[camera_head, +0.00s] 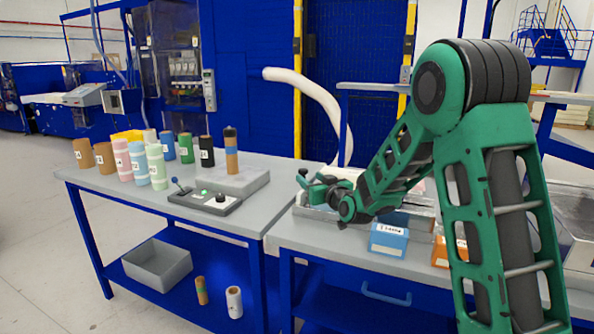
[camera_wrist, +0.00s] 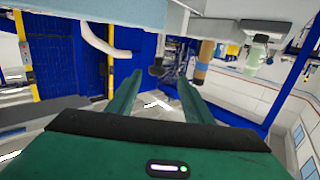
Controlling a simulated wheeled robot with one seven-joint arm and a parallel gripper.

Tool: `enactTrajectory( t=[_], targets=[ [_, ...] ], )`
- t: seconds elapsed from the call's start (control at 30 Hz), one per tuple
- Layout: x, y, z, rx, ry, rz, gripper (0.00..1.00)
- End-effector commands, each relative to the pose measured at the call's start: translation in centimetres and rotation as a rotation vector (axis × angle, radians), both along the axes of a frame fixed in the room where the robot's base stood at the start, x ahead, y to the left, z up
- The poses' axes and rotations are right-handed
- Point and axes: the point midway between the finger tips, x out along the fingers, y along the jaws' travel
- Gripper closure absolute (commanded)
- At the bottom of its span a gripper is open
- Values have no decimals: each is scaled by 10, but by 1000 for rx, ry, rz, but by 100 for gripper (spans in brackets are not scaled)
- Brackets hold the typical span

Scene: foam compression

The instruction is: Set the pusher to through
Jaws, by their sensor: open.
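A dark control box (camera_head: 205,201) lies on the left grey table near its front edge. It carries a lever with a blue knob (camera_head: 175,181) at its left, a green button (camera_head: 204,192) in the middle and a black knob (camera_head: 220,198) at its right. I cannot tell which control is the pusher's or read its setting. My gripper (camera_head: 316,184) is open and empty, to the right of the box and apart from it. In the tilted wrist view, my gripper's fingers (camera_wrist: 156,80) stand wide apart, with a small dark round thing between their tips in the picture.
Several foam rolls (camera_head: 122,159) stand on the left table. A stacked roll (camera_head: 231,152) stands on a grey block (camera_head: 228,181) behind the control box. A blue box (camera_head: 388,240) and an orange box (camera_head: 440,252) are on the right table. A grey bin (camera_head: 157,265) sits on the lower shelf.

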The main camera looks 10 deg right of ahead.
Motion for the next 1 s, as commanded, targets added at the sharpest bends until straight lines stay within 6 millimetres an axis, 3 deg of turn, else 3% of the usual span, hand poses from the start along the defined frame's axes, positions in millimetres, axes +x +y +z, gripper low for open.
enactTrajectory(
  t=[0.33, 0.7, 1.0],
  targets=[
    [28, 1, 1, 10, -72, -10, 54],
    [90, 11, 1, 11, -72, -10, 54],
    [117, 15, 2, 10, -71, -11, 54]
  ],
)
